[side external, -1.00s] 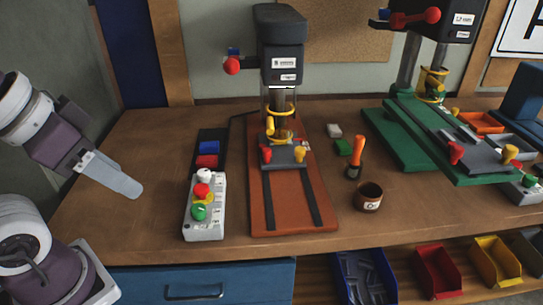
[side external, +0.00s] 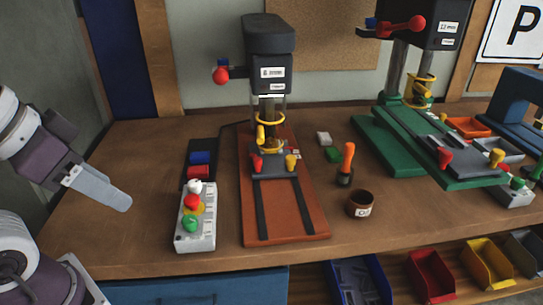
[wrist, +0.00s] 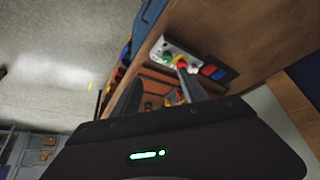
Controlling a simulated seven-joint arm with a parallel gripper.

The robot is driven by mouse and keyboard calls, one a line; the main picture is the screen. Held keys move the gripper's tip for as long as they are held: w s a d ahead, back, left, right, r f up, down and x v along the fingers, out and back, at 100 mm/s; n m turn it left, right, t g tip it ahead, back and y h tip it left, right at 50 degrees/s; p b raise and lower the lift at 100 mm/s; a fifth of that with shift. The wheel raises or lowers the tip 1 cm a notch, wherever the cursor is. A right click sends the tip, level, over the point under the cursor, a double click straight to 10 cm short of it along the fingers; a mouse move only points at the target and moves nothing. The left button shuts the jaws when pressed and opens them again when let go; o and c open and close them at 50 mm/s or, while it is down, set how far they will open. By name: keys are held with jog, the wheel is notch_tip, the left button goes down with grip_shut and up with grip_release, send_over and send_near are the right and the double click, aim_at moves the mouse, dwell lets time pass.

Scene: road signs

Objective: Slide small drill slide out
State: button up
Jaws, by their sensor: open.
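The small drill (side external: 268,45) stands in the middle of the bench, on an orange base (side external: 284,225) with two dark rails. Its grey slide (side external: 274,166), with a red knob (side external: 257,163) and a yellow knob (side external: 291,162), sits at the rear of the rails, close under the drill head. The front of the rails is bare. My gripper (side external: 118,198) is at the left of the bench, well apart from the slide, with the control box between. In the wrist view my gripper (wrist: 158,88) is open and empty; the orange base (wrist: 168,92) shows partly between and behind its fingers.
A control box (side external: 195,230) with coloured buttons stands left of the drill. A screwdriver (side external: 346,165) and a brown cup (side external: 361,205) stand to its right. A larger green drill (side external: 390,155) is further right. Bins (side external: 430,277) sit under the front edge. The left bench is clear.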

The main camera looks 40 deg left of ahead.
jog(key=w+r, duration=0.1)
jog(key=w, duration=0.3)
jog(key=w+r, duration=0.1)
jog(key=w, duration=0.4)
jog(key=w+r, duration=0.1)
jog(key=w, duration=0.3)
jog(key=shift+w+d+r, duration=0.2)
jog(key=shift+w+r, duration=0.05)
jog(key=shift+r, duration=0.15)
jog(key=shift+c, duration=0.3)
jog(key=g, duration=0.1)
send_over(290, 157)
jog(key=s, duration=0.5)
notch_tip(290, 157, down, 13)
jog(key=x, duration=0.4)
jog(key=w+x, duration=0.1)
jog(key=x, duration=0.3)
jog(key=shift+d+r, duration=0.1)
jog(key=shift+w+f, duration=0.2)
jog(key=shift+f, duration=0.1)
jog(key=shift+c, duration=0.2)
grip_shut()
